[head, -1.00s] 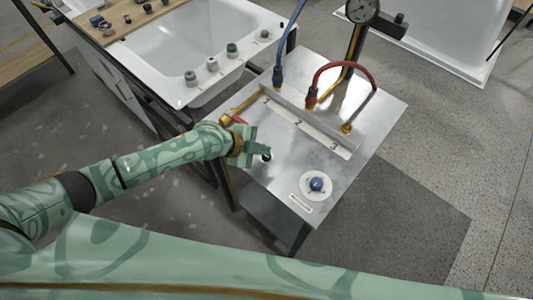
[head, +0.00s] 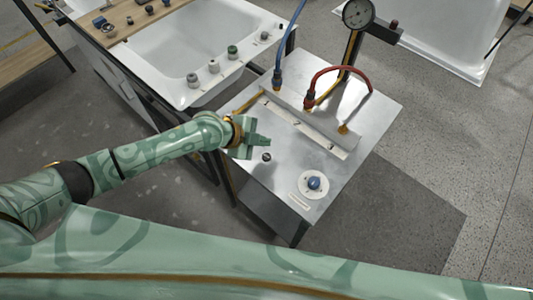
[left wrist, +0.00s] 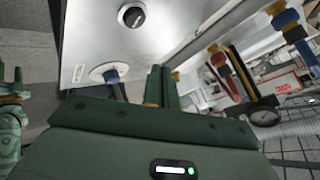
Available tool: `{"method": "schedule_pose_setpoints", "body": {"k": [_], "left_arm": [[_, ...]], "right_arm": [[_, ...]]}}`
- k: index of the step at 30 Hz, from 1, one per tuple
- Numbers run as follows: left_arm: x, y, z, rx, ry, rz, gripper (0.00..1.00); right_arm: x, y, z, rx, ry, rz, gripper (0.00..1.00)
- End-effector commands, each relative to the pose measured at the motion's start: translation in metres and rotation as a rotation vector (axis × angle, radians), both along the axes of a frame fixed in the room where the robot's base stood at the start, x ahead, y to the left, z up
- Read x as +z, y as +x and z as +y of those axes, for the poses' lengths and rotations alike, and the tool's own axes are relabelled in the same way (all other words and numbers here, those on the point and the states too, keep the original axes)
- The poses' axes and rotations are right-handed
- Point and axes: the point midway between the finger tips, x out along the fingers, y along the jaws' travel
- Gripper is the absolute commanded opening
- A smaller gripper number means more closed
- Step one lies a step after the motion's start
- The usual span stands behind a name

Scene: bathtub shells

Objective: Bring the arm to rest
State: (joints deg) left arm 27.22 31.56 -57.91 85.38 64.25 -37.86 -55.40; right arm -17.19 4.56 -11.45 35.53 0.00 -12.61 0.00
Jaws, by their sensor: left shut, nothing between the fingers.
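My left gripper (head: 262,143) is above the left part of the metal bench top (head: 240,178) in the head view, shut and empty. Its arm reaches in from the left, slightly bent. In the left wrist view the shut fingers (left wrist: 161,86) point up the picture, with nothing between them. A small dark round knob (head: 266,157) is just below the fingertips in the head view; it also shows in the left wrist view (left wrist: 132,17). A green arm part, perhaps my right gripper (left wrist: 10,92), shows at the left edge of the wrist view; its jaws are unclear.
A blue knob (head: 314,183) on a white disc is at the bench's front right. A red hose (head: 338,70), a blue hose (head: 289,38) and a pressure gauge (head: 357,13) stand at the back. A white tub (head: 185,60) is left behind the bench.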

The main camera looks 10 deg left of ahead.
Motion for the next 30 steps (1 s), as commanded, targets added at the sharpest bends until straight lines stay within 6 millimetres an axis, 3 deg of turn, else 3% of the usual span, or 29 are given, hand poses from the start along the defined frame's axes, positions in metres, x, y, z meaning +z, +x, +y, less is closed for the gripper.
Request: {"method": "schedule_pose_setpoints", "body": {"k": [11, 14, 17, 19, 22, 27, 30], "left_arm": [[-0.001, -0.001, -0.001, 0.0, -0.001, 0.001, 0.0], [0.001, -0.017, -0.015, -0.006, -0.014, 0.013, 0.0], [0.011, -0.049, -0.04, 0.019, -0.035, 0.027, 0.0], [0.026, -0.071, -0.045, 0.108, -0.037, 0.031, 0.0], [0.048, -0.09, -0.011, 0.347, 0.003, 0.028, 0.0], [0.07, -0.12, 0.079, 0.738, 0.12, 0.026, 0.0], [0.08, -0.138, 0.119, 0.896, 0.178, 0.023, 0.0]], "right_arm": [[-0.001, 0.0, 0.0, 0.0, 0.0, 0.0, 0.36], [-0.001, 0.0, 0.0, 0.0, 0.0, 0.0, 0.36], [-0.001, 0.0, 0.0, 0.0, 0.0, 0.0, 0.36], [0.0, 0.0, 0.0, 0.0, 0.0, 0.0, 0.36], [0.0, 0.0, 0.0, 0.0, 0.0, 0.0, 0.36], [0.0, 0.0, 0.0, 0.0, 0.0, 0.0, 0.36], [0.0, -0.001, 0.0, 0.0, 0.0, 0.001, 0.36]]}}
